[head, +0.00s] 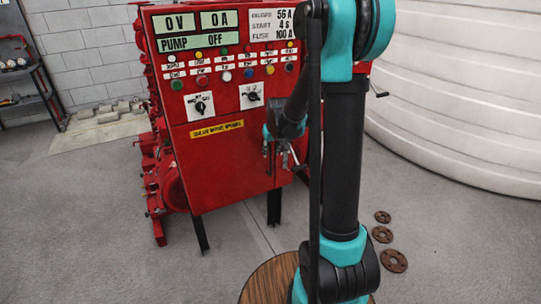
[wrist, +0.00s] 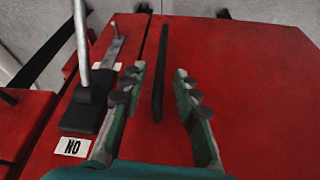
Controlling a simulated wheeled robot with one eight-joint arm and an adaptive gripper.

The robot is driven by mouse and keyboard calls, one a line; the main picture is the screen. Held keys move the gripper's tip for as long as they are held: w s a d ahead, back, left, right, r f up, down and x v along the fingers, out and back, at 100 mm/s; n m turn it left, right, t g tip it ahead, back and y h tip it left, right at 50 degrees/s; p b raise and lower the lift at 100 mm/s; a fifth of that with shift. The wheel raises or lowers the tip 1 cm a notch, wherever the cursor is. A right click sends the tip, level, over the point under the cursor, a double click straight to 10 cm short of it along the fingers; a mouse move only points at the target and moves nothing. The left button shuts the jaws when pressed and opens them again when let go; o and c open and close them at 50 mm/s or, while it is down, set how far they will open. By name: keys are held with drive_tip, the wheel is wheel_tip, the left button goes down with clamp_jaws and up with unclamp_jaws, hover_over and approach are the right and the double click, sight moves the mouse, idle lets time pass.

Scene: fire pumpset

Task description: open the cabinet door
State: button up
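The red cabinet (head: 225,165) stands on dark legs, with displays, knobs and buttons on its front. My gripper (head: 282,158) is at the lower right of the cabinet front, partly hidden by my arm. In the wrist view, the red door panel (wrist: 245,75) fills the right side, beside a narrow dark seam. A dark bar-shaped handle (wrist: 159,75) stands near that seam. My gripper (wrist: 161,73) is open, with one finger on each side of the bar in the picture. Neither finger clearly touches it, and I cannot tell the depth between them.
A metal lever (wrist: 82,45) on a black base stands left of the fingers, near a small white label (wrist: 74,147). A large white ribbed tank (head: 460,90) is at the right. Several rusty flanges (head: 393,260) lie on the floor. A shelf (head: 28,85) stands far left.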

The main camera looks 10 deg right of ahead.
drive_tip(key=shift+x, duration=1.3)
drive_tip(key=shift+c, duration=0.5)
clamp_jaws()
